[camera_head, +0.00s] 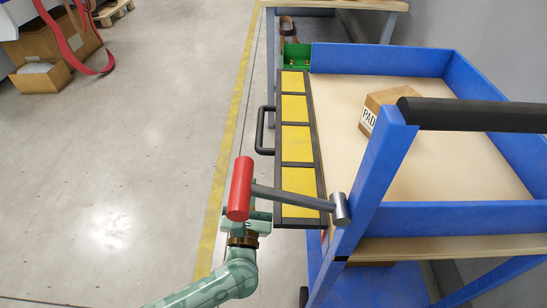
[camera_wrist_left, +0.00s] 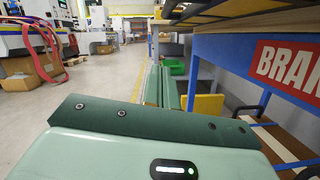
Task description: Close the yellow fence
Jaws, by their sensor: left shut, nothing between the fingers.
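The yellow fence (camera_head: 297,107) is a row of yellow panels in a black frame along the left side of the blue cart tray (camera_head: 380,60). Its panels face up toward my head camera. A black handle (camera_head: 261,131) sticks out from its left edge. My left gripper (camera_head: 262,216) is by the near end of the fence, partly hidden under the red-ended lever. In the left wrist view its green fingers (camera_wrist_left: 161,88) are together and empty. I cannot tell whether they touch the fence. My right gripper is not in view.
A lever with a red grip (camera_head: 239,188) crosses above the fence's near end. The cart's blue post and black push bar (camera_head: 470,115) stand at the right. A cardboard box (camera_head: 385,103) lies in the tray. A green bin (camera_head: 296,56) sits beyond the fence.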

